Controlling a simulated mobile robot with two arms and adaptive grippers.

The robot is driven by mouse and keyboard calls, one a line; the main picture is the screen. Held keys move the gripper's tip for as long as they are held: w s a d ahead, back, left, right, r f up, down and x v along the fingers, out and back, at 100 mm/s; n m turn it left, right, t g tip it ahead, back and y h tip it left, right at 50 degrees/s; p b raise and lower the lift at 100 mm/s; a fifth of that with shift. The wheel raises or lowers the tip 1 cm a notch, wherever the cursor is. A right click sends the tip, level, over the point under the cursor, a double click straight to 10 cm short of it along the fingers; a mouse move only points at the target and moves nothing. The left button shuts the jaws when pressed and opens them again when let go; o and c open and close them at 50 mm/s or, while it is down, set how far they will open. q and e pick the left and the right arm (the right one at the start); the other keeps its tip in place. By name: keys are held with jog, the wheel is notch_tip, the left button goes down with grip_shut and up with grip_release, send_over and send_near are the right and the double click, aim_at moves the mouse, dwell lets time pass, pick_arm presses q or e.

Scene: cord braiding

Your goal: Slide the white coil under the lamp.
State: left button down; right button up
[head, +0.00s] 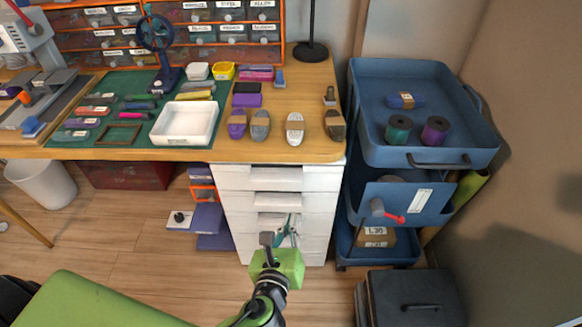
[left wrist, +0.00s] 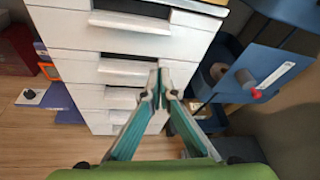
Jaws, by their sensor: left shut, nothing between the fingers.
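The white coil (head: 295,129), a small banded bundle, lies near the front edge of the wooden table (head: 275,150). The lamp shows as a black round base (head: 310,52) with a thin black pole at the back right of the table; its top is out of the picture. My left gripper (head: 290,222) is below the table top, in front of the white drawer unit, well apart from the coil. In the left wrist view its fingers (left wrist: 161,92) are together and empty. My right gripper does not show.
A grey coil (head: 260,125) and a dark brown coil (head: 335,125) flank the white one; a purple coil (head: 237,124) lies farther left. A small grey-brown object (head: 329,95) stands behind the brown coil. The wood between coil and lamp is mostly clear. A blue cart (head: 372,80) stands right.

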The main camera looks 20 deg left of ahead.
pick_arm(q)
notch_tip(320, 180, up, 12)
jog(key=s+a+f+m+t+y+b, duration=0.1)
jog(key=a+m+t+y+b, duration=0.1)
jog(key=m+t, duration=0.1)
jog(key=b, duration=0.1)
send_near(295, 126)
jog(key=shift+w+a+f, duration=0.25)
jog(key=shift+w+f, duration=0.05)
jog(key=shift+f, duration=0.05)
jog(key=shift+w+a, duration=0.1)
jog(key=shift+w, duration=0.45)
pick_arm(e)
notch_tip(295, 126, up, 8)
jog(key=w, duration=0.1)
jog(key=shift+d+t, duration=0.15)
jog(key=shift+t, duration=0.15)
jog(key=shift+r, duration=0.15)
